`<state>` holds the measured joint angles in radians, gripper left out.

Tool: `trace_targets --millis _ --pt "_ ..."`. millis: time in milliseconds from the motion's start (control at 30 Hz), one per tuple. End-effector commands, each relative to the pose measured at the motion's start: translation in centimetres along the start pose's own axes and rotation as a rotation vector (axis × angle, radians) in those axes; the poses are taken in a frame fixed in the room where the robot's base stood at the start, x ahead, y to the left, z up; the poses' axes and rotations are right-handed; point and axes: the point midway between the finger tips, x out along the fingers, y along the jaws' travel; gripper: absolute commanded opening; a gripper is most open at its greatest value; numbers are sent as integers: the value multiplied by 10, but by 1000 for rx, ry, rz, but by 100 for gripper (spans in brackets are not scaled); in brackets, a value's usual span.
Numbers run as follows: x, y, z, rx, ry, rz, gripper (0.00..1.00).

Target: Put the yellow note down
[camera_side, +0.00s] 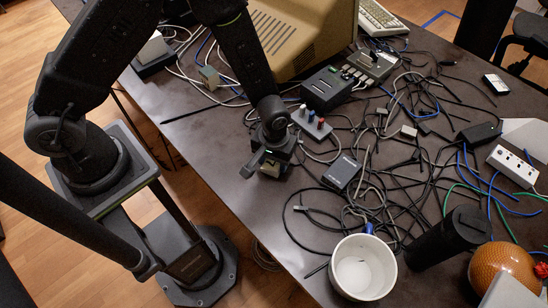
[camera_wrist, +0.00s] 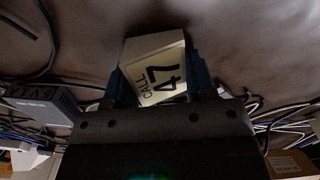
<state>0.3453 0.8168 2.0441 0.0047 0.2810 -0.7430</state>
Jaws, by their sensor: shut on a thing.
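The yellow note (camera_wrist: 155,52) is a pale yellowish block with dark writing, "CALL 47", on its face. In the wrist view it sits between the two fingers of my gripper (camera_wrist: 158,84), tilted in the picture. My gripper (camera_side: 266,163) is shut on it. In the side view my gripper is near the table's left front edge, and only a small pale patch of the note shows under the fingers. I cannot tell whether the note touches the table.
The brown table (camera_side: 215,130) is bare left of my gripper. A board with coloured knobs (camera_side: 311,124) and a dark box (camera_side: 342,172) stand close to the right, among tangled cables. A white bucket (camera_side: 363,267) stands near the front edge.

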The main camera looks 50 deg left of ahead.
Motion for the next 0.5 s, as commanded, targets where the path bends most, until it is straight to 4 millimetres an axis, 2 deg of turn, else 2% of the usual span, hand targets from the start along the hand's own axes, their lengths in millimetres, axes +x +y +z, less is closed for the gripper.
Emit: trace_targets --millis 33,300,500 --pt "1 0 0 0 0 0 51" --pt "1 0 0 0 0 0 76" --pt "0 0 0 0 0 0 76"
